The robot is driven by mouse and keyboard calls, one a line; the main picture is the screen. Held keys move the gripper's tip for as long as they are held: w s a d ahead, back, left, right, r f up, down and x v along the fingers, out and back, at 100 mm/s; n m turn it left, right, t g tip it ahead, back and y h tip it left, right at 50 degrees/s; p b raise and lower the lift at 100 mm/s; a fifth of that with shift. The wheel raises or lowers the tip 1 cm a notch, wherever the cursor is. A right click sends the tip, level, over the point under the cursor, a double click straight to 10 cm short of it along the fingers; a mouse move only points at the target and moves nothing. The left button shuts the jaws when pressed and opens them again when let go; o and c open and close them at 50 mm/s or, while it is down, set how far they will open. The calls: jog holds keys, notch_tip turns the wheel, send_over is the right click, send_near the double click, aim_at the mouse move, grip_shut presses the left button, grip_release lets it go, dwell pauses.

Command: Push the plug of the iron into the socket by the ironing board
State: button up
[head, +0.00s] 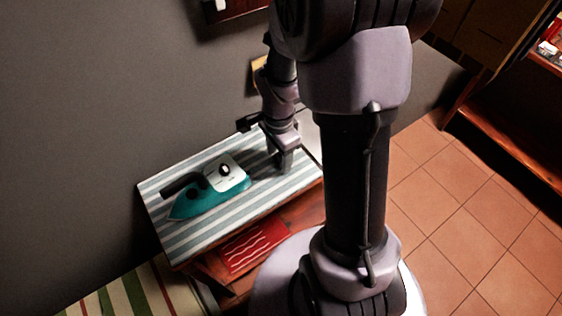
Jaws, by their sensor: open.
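A teal and white iron (208,190) with a dark handle lies on the striped ironing board (185,242) against the grey wall. My gripper (284,164) points down over the right end of the board, to the right of the iron and apart from it. The gap between its fingers is too small to make out here, and I see nothing held in it. I cannot make out the plug or the cord. A yellow piece (258,74) shows on the wall behind my arm, partly hidden; I cannot tell whether it is the socket.
A red item with white wavy lines (256,246) lies on the wooden shelf under the board. A striped rug (125,295) is at the lower left. Tiled floor (460,230) is open to the right, up to a wooden shelf unit (505,140).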

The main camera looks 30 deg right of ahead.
aim_at(279, 157)
jog(key=shift+f, duration=0.2)
grip_shut()
dwell(0.3)
jog(key=shift+r+p, duration=0.35)
notch_tip(279, 157, up, 4)
jog(key=shift+s+f+p, duration=0.1)
jog(key=shift+f+p, duration=0.15)
jog(key=shift+p, duration=0.85)
jog(key=s+d+b, duration=0.4)
jog(key=s+b, duration=0.1)
jog(key=s, duration=1)
jog(key=shift+s+r, duration=0.15)
jog(key=shift+r, duration=0.25)
